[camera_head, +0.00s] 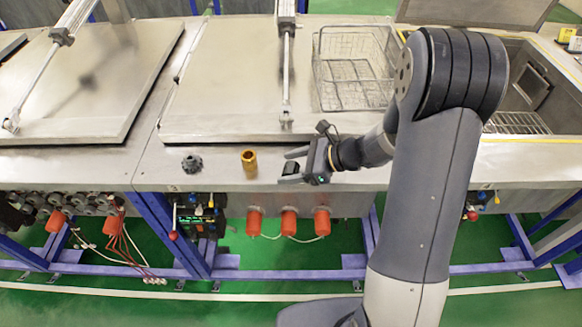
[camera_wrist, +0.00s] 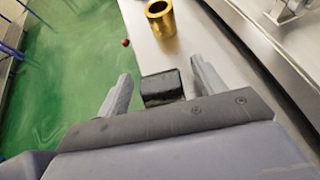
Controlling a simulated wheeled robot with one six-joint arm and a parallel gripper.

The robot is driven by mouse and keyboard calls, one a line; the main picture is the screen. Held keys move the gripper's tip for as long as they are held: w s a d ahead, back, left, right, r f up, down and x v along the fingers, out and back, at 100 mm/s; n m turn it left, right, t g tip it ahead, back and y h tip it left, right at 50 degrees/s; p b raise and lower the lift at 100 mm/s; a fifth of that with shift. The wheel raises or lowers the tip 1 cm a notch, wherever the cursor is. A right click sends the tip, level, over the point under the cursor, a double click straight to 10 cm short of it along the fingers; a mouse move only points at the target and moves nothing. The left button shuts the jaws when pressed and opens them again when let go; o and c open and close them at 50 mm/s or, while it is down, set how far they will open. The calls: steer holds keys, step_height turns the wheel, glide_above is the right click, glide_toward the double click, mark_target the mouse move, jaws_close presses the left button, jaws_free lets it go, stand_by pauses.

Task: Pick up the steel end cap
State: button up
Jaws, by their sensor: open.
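A small dark, block-like piece with a flat, shiny top (camera_wrist: 162,88) lies between my gripper's fingers in the wrist view, on the steel ledge. It is likely the steel end cap, but its shape is partly hidden. My gripper (camera_wrist: 161,74) is open, with one finger on each side of the piece and gaps showing in the wrist view. In the head view, my gripper (camera_head: 287,167) points left, low over the ledge, with the dark piece (camera_head: 290,168) between its fingers.
A brass cylinder (camera_head: 249,163) stands left of my gripper, also in the wrist view (camera_wrist: 161,19). A dark ridged knob (camera_head: 192,164) sits farther left. A wire basket (camera_head: 352,85) and steel lids (camera_head: 235,80) lie behind. The ledge's front edge is close.

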steer(key=shift+a, duration=0.1)
steer(key=c, duration=1.4)
